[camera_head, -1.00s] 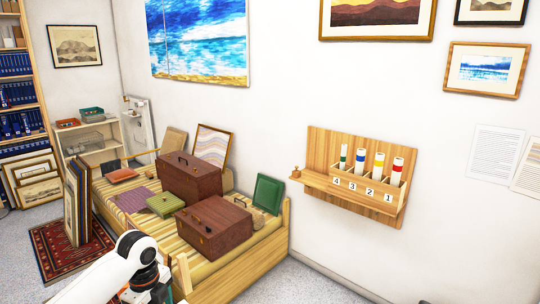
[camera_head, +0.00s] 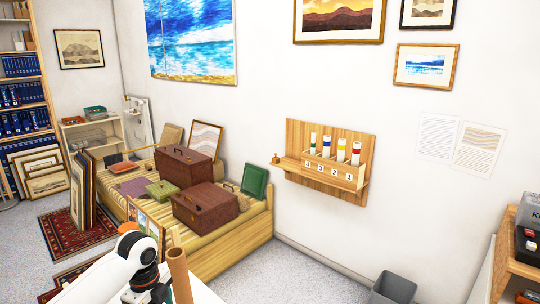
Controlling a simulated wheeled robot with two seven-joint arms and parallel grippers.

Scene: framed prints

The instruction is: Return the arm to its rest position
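My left arm comes in at the bottom left of the head view as a white link with a dark joint. Its gripper is not visible; the arm runs out of the bottom edge. My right arm and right gripper are not in view. On the wall, a wooden shelf (camera_head: 300,176) carries a rack with several upright tubes with coloured bands (camera_head: 341,149), above number labels 4, 3, 2, 1.
A brown tube (camera_head: 179,276) stands near my arm. A grey bin (camera_head: 396,286) is on the floor, and a shelf unit (camera_head: 508,262) stands at right. Floor before the wall is open.

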